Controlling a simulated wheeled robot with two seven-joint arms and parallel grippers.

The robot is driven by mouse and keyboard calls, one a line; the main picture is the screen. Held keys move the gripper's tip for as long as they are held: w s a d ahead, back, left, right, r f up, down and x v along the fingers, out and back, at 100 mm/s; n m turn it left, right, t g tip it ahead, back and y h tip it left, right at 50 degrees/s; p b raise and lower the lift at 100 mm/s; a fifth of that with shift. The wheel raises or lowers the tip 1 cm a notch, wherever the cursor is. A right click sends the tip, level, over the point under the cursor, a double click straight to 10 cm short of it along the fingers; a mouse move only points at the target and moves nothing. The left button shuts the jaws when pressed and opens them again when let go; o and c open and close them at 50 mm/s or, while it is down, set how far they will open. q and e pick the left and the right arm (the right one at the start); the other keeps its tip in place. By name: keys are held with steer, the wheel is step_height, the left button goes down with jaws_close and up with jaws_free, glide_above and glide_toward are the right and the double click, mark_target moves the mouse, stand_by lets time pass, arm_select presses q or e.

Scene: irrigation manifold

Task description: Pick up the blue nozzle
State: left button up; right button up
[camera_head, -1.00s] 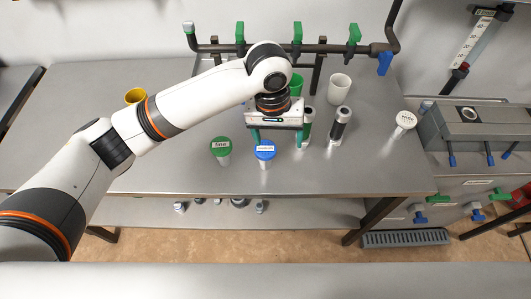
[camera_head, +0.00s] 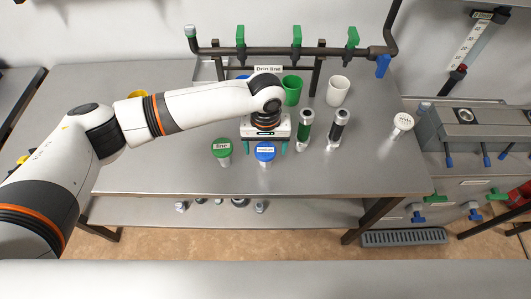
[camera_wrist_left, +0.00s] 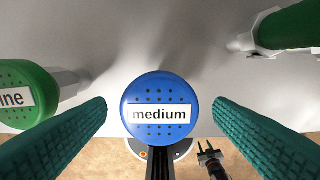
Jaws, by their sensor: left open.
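The blue nozzle (camera_head: 265,152), a round blue head on a pale stem, stands on the grey table near its front edge. In the left wrist view the blue nozzle (camera_wrist_left: 160,110) shows its perforated top and a label reading "medium". In the left wrist view the two green fingers (camera_wrist_left: 160,122) lie on either side of the blue head, with a gap on each side. The right gripper is not in view.
A green nozzle (camera_head: 222,148) stands close to the left. Two cylinders, one green-banded (camera_head: 305,128) and one dark (camera_head: 339,127), stand to the right. A white nozzle (camera_head: 402,122) is farther right. Green (camera_head: 292,90) and white (camera_head: 338,91) cups stand behind.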

arm_select(q)
steer(key=shift+f, duration=1.2)
steer(key=c, duration=1.1)
